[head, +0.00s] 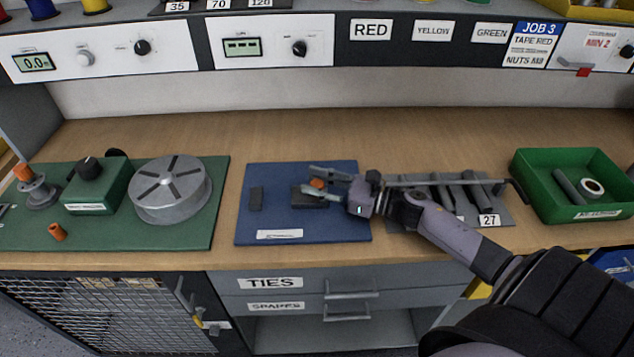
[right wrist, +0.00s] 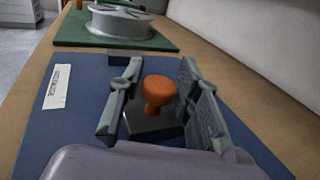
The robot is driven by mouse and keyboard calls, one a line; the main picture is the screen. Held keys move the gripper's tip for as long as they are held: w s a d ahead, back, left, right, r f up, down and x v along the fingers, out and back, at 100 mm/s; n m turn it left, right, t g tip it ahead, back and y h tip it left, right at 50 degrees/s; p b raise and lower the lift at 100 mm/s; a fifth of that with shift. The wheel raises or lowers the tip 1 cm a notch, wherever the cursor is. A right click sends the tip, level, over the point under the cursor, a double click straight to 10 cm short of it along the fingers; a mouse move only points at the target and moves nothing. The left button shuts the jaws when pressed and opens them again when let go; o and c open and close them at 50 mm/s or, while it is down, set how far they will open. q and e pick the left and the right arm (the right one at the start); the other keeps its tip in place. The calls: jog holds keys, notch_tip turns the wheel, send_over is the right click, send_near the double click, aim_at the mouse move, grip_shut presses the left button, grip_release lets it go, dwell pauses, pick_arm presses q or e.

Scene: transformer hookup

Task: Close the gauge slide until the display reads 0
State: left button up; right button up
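The orange knob (head: 317,184) stands on a dark slide block (head: 309,197) on a blue board (head: 345,228). A smaller dark block (head: 256,198) is to its left, with a gap of bare blue between them. My right gripper (head: 326,183) is over the slide block. In the right wrist view its fingers (right wrist: 160,100) stand open on either side of the knob (right wrist: 158,92), with gaps visible. The display (head: 242,47) on the panel above the board shows dashes; another display (head: 34,62) further left reads about 0.0. My left gripper is not in view.
A green board (head: 215,215) with a round grey spool (head: 172,188) and green box (head: 92,187) lies to the left. A grey tool tray (head: 490,219) and green bin (head: 600,214) are to the right. Bare wood lies behind the blue board.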

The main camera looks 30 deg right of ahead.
grip_shut()
dwell(0.4)
jog(key=w+a, duration=0.1)
jog(key=a, duration=0.1)
jog(key=w+a+b, duration=0.1)
jog(key=a, duration=0.1)
jog(key=w+a, duration=0.1)
jog(key=a, duration=0.1)
jog(key=shift+w+a+b, duration=0.1)
jog(key=shift+w+b, duration=0.2)
jog(key=shift+w, duration=0.05)
jog(key=shift+o, duration=1.6)
grip_release()
jog(key=shift+o, duration=0.4)
